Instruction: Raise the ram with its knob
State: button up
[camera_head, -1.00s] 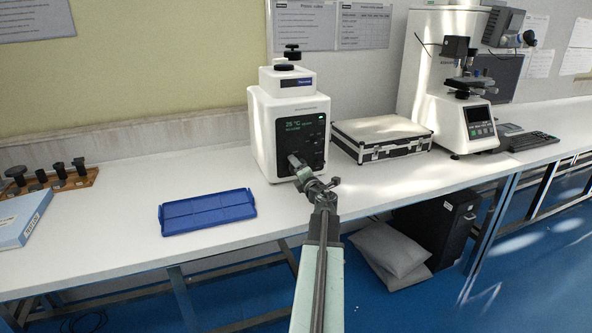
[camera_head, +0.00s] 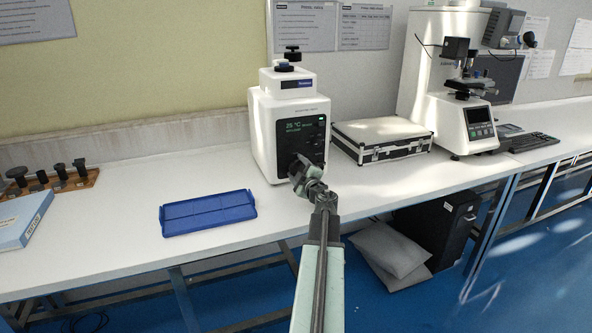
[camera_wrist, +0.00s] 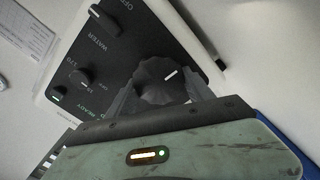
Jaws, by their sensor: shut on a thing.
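In the wrist view, a round dark scalloped knob (camera_wrist: 157,82) with a white mark sits on this panel (camera_wrist: 122,42). My gripper (camera_wrist: 160,92) is shut on this knob, with one finger on each side of it. In the head view, my gripper (camera_head: 302,170) is at the lower part of the panel and hides some of it. The ram itself does not show.
Other panel knobs, one by the word WATER (camera_wrist: 104,20) and one below it (camera_wrist: 80,78), are close by. A blue tray (camera_head: 208,212) lies left of the press. A silver-edged case (camera_head: 382,136) stands to its right. The bench front between is clear.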

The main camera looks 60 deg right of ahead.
jog(key=shift+a+m, duration=0.1)
jog(key=shift+m, duration=1.7)
jog(key=o, duration=1.4)
jog(key=shift+c, duration=0.2)
jog(key=shift+s, duration=0.1)
jog(key=v, duration=0.7)
jog(key=shift+s+a, duration=0.2)
